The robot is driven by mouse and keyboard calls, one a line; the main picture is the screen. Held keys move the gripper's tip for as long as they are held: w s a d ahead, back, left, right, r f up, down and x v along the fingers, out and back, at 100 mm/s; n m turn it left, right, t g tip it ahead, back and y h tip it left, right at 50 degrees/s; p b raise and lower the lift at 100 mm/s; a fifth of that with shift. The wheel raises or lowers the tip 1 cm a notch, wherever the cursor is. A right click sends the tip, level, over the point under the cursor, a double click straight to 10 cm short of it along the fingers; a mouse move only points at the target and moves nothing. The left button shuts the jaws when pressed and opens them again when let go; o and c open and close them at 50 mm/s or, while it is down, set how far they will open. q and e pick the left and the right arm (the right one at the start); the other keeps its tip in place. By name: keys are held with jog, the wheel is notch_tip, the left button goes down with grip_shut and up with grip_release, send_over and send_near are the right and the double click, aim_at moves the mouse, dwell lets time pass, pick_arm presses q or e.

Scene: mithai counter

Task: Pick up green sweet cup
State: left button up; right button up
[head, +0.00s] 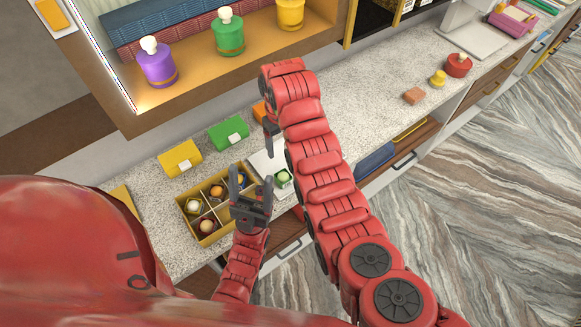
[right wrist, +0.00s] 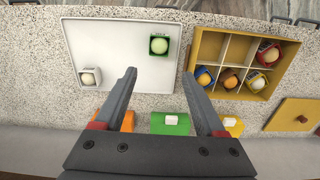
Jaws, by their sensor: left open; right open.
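The green sweet cup (head: 283,179), holding a pale round sweet, sits on the white tray (head: 262,163). In the right wrist view the green cup (right wrist: 159,45) is near the tray's upper right corner. My right gripper (right wrist: 158,74) is open and empty, its fingers over the tray and pointing toward the cup, apart from it. In the head view the right gripper (head: 270,133) is partly hidden by its arm. My left gripper (head: 251,180) is open and empty, over the right part of the yellow sweet box and left of the green cup.
The divided yellow box (right wrist: 237,31) holds several cups; two compartments look empty. A white cup (right wrist: 89,77) stands on the tray. Green (head: 229,132) and yellow (head: 180,158) boxes line the back. A shelf (head: 200,88) with jars overhangs behind. The counter on the right is mostly clear.

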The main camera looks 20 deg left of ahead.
jog(key=b, duration=1)
send_over(283, 174)
jog(key=f, duration=1)
jog(key=shift+s, duration=0.2)
jog(key=shift+f+p, duration=0.5)
jog(key=shift+f, duration=0.45)
jog(key=shift+f+p, duration=0.15)
jog(key=shift+p, duration=0.15)
notch_tip(283, 174, down, 4)
jog(key=shift+w+r+p, duration=0.15)
jog(key=shift+r+p, duration=0.1)
jog(key=shift+p, duration=0.85)
jog(key=shift+f, duration=0.7)
jog(key=c, duration=1.1)
